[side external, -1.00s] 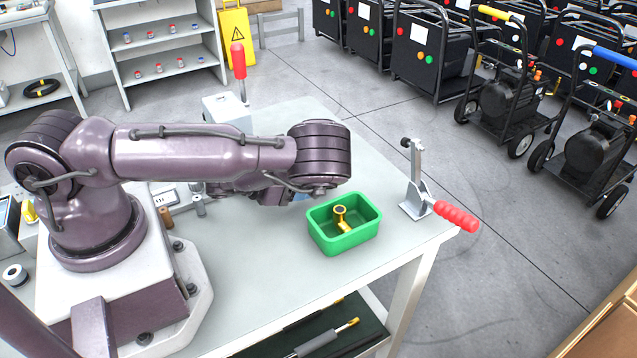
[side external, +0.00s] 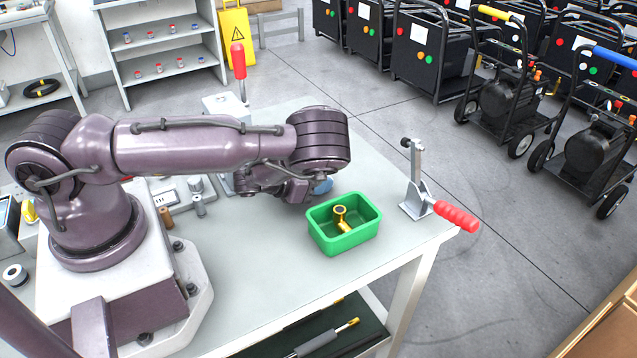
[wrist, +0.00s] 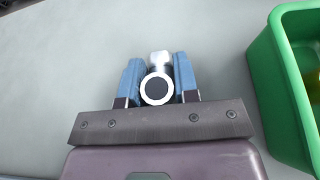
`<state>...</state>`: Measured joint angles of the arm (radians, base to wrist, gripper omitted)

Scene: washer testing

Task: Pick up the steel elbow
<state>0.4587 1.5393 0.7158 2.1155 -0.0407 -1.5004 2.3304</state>
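The steel elbow (wrist: 157,88) shows in the wrist view as a pale ring with a dark opening, with a shiny silver part behind it. My gripper (wrist: 160,70) has blue fingers on both sides of it. Little or no gap shows between the fingers and the elbow; I cannot tell whether they press on it or whether it is lifted. In the side view my gripper (side external: 322,186) is mostly hidden behind my wrist, with only a bit of blue visible left of the green bin, and the elbow is not visible there.
A green bin (side external: 345,246) holds a brass fitting (side external: 342,220); the bin's wall also shows at the right of the wrist view (wrist: 270,75). A toggle clamp with a red handle (side external: 456,215) stands at the table's right edge. The front tabletop (side external: 270,280) is clear.

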